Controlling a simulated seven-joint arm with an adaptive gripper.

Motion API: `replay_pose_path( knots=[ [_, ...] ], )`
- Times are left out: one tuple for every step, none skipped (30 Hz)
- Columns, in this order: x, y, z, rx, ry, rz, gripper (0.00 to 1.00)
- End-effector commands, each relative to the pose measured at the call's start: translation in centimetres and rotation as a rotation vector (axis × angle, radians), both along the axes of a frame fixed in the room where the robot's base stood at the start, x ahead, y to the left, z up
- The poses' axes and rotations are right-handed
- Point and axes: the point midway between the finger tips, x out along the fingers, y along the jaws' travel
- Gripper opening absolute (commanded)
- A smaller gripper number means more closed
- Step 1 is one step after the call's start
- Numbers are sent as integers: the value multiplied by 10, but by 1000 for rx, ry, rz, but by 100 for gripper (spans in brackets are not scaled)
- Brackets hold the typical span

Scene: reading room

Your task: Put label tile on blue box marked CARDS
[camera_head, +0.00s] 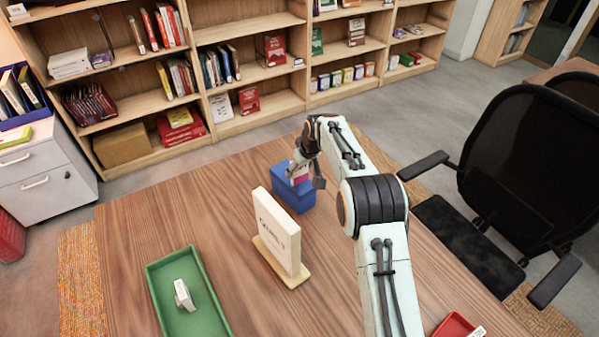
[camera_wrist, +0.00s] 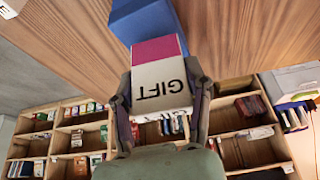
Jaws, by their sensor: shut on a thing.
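My gripper (camera_head: 306,176) is shut on a label tile (camera_wrist: 160,80), which is white with a pink band and reads "GIFT", upside down in the wrist view. The tile shows as a small pink and white patch (camera_head: 299,173) in the head view. My gripper's fingers (camera_wrist: 161,95) are on both sides of it. The blue box (camera_head: 292,194) stands on the table directly below the tile; part of it shows beyond the tile in the wrist view (camera_wrist: 143,22). I cannot tell whether tile and box touch. No CARDS marking is readable.
A cream upright board (camera_head: 276,231) on a wooden base stands just in front of the box. A green tray (camera_head: 155,285) at front left holds a small white piece (camera_head: 184,295). A red tray (camera_head: 446,326) lies at front right. Bare tabletop (camera_head: 190,215) lies left of the box.

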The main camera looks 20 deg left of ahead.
Motion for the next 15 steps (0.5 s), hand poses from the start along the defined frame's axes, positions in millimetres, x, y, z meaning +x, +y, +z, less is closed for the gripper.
replay_pose_path(
  knots=[
    [-1,0,-9,-1,3,0,12],
    [-1,0,-12,-1,3,-1,12],
    [0,0,-15,0,0,-1,12],
    [0,0,-15,0,-1,-1,12],
    [0,0,-15,0,-1,0,12],
    [0,0,-15,1,-2,0,12],
    [0,0,-15,0,-1,0,12],
    [0,0,-15,0,-1,0,12],
    [0,0,-15,0,-1,0,12],
    [0,0,-15,0,-1,0,12],
    [0,0,-15,0,-1,0,12],
    [0,0,-17,1,-1,0,12],
    [0,0,-18,0,0,0,12],
    [0,0,-18,0,0,0,55],
    [0,0,-17,1,-1,0,68]
  ],
)
